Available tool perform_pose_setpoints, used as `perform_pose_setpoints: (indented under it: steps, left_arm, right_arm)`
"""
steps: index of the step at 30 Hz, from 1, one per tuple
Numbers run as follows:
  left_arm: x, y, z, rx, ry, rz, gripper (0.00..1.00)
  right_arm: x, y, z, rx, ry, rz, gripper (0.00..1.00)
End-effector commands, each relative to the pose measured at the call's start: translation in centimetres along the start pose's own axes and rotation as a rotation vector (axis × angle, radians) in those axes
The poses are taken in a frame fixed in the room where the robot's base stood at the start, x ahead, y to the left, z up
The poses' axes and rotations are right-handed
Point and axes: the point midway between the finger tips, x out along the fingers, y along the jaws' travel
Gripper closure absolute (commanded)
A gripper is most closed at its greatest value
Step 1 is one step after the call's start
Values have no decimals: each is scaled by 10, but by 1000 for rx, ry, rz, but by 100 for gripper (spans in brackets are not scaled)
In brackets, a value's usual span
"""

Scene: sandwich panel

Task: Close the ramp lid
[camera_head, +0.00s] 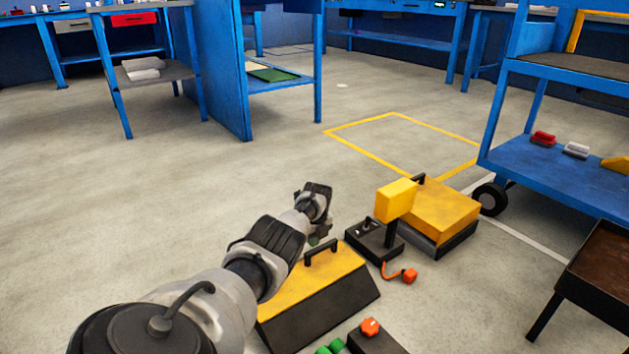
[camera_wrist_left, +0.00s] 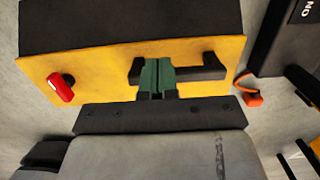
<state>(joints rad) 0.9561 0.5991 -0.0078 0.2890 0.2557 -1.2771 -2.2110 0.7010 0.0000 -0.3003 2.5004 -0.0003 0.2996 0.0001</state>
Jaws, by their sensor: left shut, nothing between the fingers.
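The ramp lid (camera_head: 312,280) is a sloped yellow panel on a dark wedge-shaped box, in front of me at the lower middle. It carries a black bar handle (camera_head: 322,253). In the left wrist view the yellow panel (camera_wrist_left: 100,72) fills the middle, with the handle (camera_wrist_left: 205,73) and a red knob (camera_wrist_left: 61,88). My left gripper (camera_head: 316,237) is shut and empty, close to the handle. Its green fingertips (camera_wrist_left: 157,78) overlap the handle in the wrist view; I cannot tell whether they touch. My arm hides the lid's left part in the head view. My right gripper is out of view.
A yellow-topped box (camera_head: 440,207) and a yellow block on a post (camera_head: 396,201) stand just right. An orange plug (camera_head: 409,276) and an orange knob (camera_head: 370,327) are nearby. A blue cart (camera_head: 560,170) stands right. The floor at left is clear.

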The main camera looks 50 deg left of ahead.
Motion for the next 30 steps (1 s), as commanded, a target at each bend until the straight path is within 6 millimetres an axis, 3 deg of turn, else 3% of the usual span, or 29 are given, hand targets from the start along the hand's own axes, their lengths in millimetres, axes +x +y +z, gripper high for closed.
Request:
perform_pose_setpoints:
  steps: [20, 25, 30]
  left_arm:
    - [6, 1, 1, 0, -1, 4, 100]
    - [-6, 1, 2, 1, -1, 4, 100]
    - [-31, 1, 2, 1, -1, 1, 100]
  right_arm:
    - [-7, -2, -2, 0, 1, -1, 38]
    - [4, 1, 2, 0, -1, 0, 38]
    - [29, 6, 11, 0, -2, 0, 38]
